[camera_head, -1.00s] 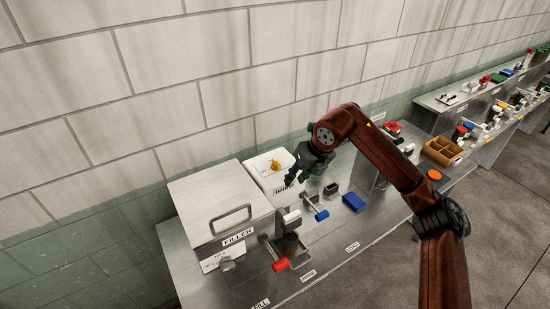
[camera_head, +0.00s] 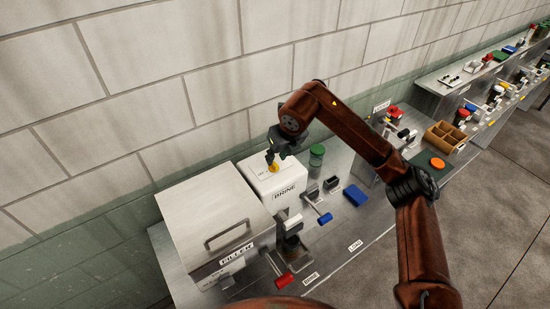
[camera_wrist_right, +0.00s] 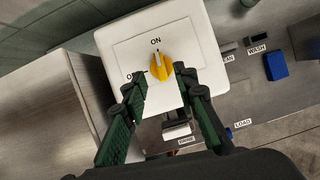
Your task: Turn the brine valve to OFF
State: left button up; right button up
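The brine valve is a yellow knob (camera_wrist_right: 160,67) on the white top panel of the white box marked BRINE (camera_head: 287,191). In the head view the gripper (camera_head: 273,152) is just above the knob (camera_head: 272,167). My left gripper is not in view.
The steel FILLER box (camera_head: 210,222) stands left of the brine box. A green-lidded jar (camera_head: 317,155), a blue-handled lever (camera_head: 324,217), a blue block (camera_head: 355,195) and a red-handled lever (camera_head: 284,280) are nearby. The wall is close behind.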

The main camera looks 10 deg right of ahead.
aim_at(274, 163)
jog(key=x, duration=0.2)
jog(key=shift+w+a+f+p, duration=0.1)
jog(key=shift+w+f+p, duration=0.15)
jog(key=shift+f+p, duration=0.1)
jog(key=shift+w+f, duration=0.25)
jog(key=shift+f, duration=0.4)
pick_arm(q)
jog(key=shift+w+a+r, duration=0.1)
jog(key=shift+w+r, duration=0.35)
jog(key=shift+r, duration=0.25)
pick_arm(e)
grip_shut()
